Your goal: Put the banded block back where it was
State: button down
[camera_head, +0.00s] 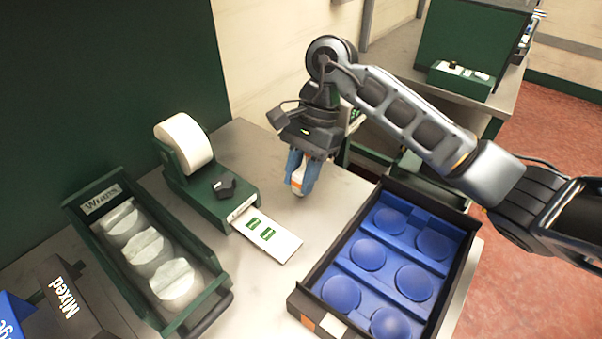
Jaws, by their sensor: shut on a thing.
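My gripper (300,179) points down above the steel worktop, between the label dispenser and the black tray. Its blue fingers are shut on a small white block with an orange band (298,185). The fingers cover part of the block. Whether its lower end touches the worktop I cannot tell.
The black tray (463,248) with blue round hollows stands at right; its near corner bears orange and white patches. The green dispenser (197,199) has a white roll and a label strip (283,246). A "Wraps" bin (101,203) and "Mixed" box (62,298) stand left. Worktop behind the strip is bare.

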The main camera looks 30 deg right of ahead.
jog(key=shift+f+b, duration=0.55)
dwell(0.4)
jog(key=c, duration=0.8)
grip_release()
jog(key=shift+o, duration=0.6)
jog(key=o, duration=0.3)
jog(key=shift+r+p, duration=1.3)
jog(key=shift+r, duration=2.75)
